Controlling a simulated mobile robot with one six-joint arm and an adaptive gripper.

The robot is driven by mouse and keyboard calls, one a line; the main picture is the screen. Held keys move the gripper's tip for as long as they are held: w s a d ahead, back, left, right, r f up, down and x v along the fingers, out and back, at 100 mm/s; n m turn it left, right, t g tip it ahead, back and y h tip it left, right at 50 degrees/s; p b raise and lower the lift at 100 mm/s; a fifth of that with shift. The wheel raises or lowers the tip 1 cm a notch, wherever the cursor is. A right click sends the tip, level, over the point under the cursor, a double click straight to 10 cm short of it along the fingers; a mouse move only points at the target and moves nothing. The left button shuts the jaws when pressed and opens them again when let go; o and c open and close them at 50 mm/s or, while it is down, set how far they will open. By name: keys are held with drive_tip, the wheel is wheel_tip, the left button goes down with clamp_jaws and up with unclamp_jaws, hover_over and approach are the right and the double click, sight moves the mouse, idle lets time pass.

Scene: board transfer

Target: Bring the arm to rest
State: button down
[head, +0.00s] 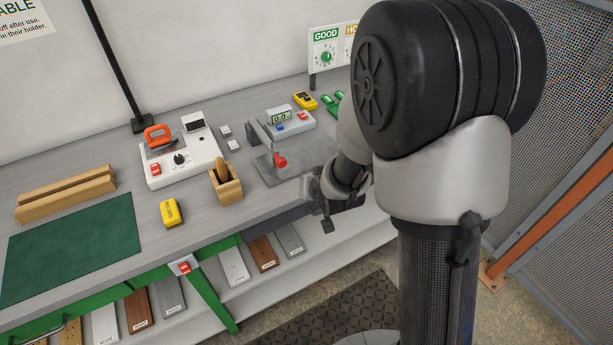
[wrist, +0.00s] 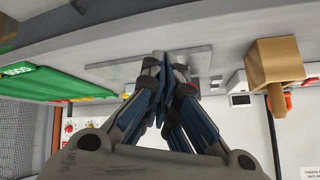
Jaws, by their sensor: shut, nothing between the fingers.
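My gripper (head: 325,208) shows in the head view just off the front edge of the grey workbench (head: 190,200), right of the metal plate with the red-knobbed post. It is at about bench height or a little above. In the wrist view, my gripper's fingers (wrist: 164,62) meet at their tips, with nothing seen between them. My arm rises on the right of the head view, bent, and hides part of the bench's right end.
The metal plate (head: 268,174) and the wooden holder (head: 226,188) are nearest my gripper. A white device (head: 184,160) with an orange-handled tool, a yellow block (head: 171,212) and a green mat (head: 75,250) lie farther left. Boards stand on the shelf below. A mesh fence (head: 570,90) is at right.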

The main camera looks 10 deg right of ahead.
idle(0.5)
drive_tip(key=s+d+r+n+g+h, duration=0.1)
drive_tip(key=s+d+r+g, duration=0.1)
drive_tip(key=s+r, duration=1)
drive_tip(key=s+r+g, duration=0.1)
drive_tip(key=s+r, duration=0.2)
drive_tip(key=s, duration=0.5)
drive_tip(key=s+r+n+g, duration=0.1)
drive_tip(key=s+r, duration=0.3)
drive_tip(key=s, duration=0.5)
drive_tip(key=shift+d, duration=0.3)
